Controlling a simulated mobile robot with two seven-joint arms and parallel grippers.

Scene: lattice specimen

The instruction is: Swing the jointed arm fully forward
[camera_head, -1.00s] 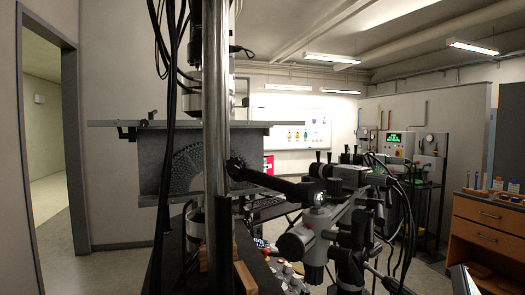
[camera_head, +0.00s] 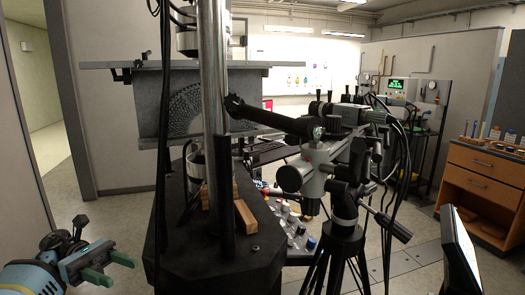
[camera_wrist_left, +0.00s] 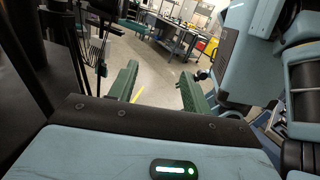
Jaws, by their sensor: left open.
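The jointed arm (camera_head: 275,119) is a thick black bar. It runs from a clamp beside the silver column (camera_head: 213,120) rightward to a joint at a grey and black camera-like instrument (camera_head: 350,115). My left gripper (camera_head: 120,269) is at the lower left of the head view, well apart from the jointed arm. Its two green fingers are open and hold nothing. In the left wrist view the same gripper (camera_wrist_left: 157,80) shows a clear gap between the fingers, with floor behind. My right gripper is not in view.
A wooden drawer cabinet (camera_head: 480,190) stands right. Floor at the left is clear.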

